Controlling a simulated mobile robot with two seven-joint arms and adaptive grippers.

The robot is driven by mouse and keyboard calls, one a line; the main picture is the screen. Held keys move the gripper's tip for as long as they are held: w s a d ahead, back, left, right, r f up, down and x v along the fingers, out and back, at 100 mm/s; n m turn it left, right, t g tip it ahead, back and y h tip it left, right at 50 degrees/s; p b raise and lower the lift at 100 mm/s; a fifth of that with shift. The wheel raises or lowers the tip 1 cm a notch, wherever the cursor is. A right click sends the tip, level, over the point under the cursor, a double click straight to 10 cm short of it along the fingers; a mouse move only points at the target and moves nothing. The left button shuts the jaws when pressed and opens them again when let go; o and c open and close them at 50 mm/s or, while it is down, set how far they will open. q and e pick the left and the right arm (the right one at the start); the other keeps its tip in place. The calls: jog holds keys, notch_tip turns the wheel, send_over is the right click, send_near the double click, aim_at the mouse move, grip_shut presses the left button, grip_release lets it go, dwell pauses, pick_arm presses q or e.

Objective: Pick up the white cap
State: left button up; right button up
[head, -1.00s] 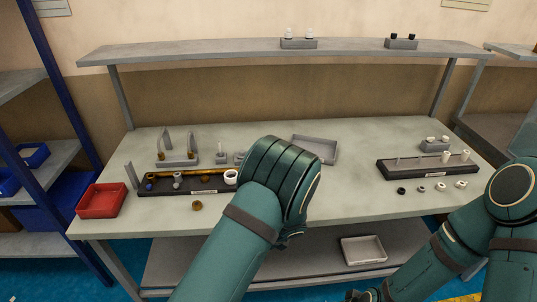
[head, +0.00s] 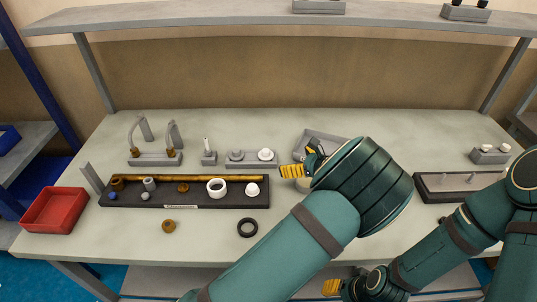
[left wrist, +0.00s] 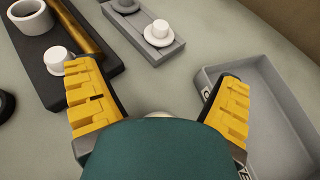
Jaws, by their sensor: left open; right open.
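Two white caps show, and I cannot tell which one is meant. One white cap (head: 265,154) sits on a grey two-place block, also seen in the left wrist view (left wrist: 158,34). Another white cap (head: 252,189) stands on the right end of the black tray, and in the left wrist view (left wrist: 56,60) it is beside a finger. My left gripper (head: 301,162) is open and right of both caps, apart from them; its yellow fingers are spread wide in the left wrist view (left wrist: 158,88). My right gripper (head: 343,288) is low, below the table front, with its jaws partly hidden.
The black tray (head: 150,200) holds a brass tube, a white ring (head: 216,188) and small parts. A black ring (head: 247,228) lies in front. A grey tray (left wrist: 262,125) is behind my left gripper. A red bin (head: 55,210) stands left. A shelf runs above.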

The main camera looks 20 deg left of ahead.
aim_at(268, 152)
pick_arm(q)
jog(key=x, duration=0.7)
jog(key=shift+a+b, duration=0.15)
jog(key=shift+b, duration=0.25)
jog(key=shift+r+b+x, duration=0.1)
jog(key=shift+b+x, duration=0.2)
jog(key=shift+x, duration=1.3)
jog(key=shift+r+b+x, duration=0.15)
jog(key=shift+b+x, duration=0.1)
jog(key=shift+x, duration=1.3)
jog(key=c, duration=1)
